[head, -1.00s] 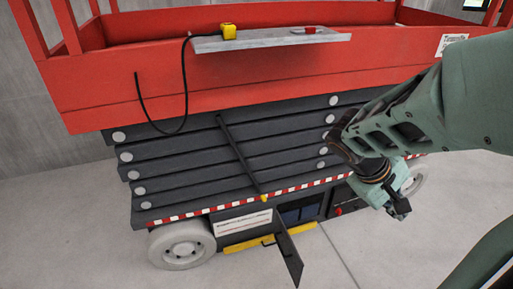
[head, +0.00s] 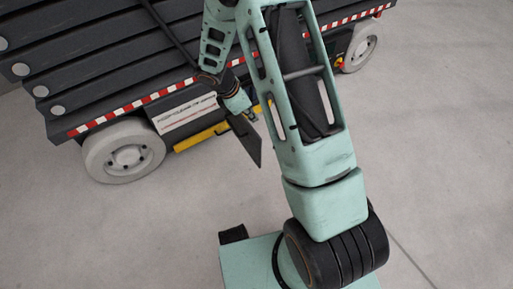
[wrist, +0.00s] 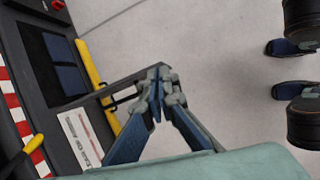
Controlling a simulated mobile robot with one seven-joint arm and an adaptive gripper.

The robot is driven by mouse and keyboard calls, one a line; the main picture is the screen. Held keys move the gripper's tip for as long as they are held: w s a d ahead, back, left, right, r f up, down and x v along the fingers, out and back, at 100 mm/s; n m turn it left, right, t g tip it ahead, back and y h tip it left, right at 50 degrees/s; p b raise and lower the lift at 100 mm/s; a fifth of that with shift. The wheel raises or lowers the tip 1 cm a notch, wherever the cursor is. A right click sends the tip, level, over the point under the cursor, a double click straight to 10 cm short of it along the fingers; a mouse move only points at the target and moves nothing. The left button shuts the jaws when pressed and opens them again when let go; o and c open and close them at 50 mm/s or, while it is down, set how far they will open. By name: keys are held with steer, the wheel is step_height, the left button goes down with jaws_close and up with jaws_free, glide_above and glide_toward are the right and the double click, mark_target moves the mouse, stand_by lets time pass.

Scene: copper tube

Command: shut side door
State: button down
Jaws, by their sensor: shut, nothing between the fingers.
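The side door (head: 246,142) is a dark flat panel on the lower side of the lift. It stands open, sticking out from the chassis. In the wrist view the door (wrist: 112,88) shows nearly edge-on as a dark bar beside the open compartment (wrist: 60,62). My gripper (wrist: 157,92) is shut and empty at the outer end of the door. I cannot tell whether it touches the door. In the head view my arm comes down to the door's upper part, and the fingertips are hard to make out.
A yellow bar (head: 202,137) runs along the chassis below a white label plate (head: 188,113). A white wheel (head: 124,150) stands left of the door, another wheel (head: 361,47) far right. The grey floor in front of the lift is clear.

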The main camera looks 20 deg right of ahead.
steer(key=a+f+n+y+b, duration=0.25)
steer(key=a+f, duration=0.25)
steer(key=f, duration=0.7)
steer(key=w+d+f+b, duration=0.2)
steer(key=d+f+b, duration=0.2)
steer(key=d+f, duration=0.2)
steer(key=shift+w+f+m+g+b, duration=0.25)
steer(key=shift+f+m+g+b, duration=0.1)
steer(key=shift+f, duration=0.9)
steer(key=shift+d+h, duration=0.15)
steer(key=shift+h, duration=0.1)
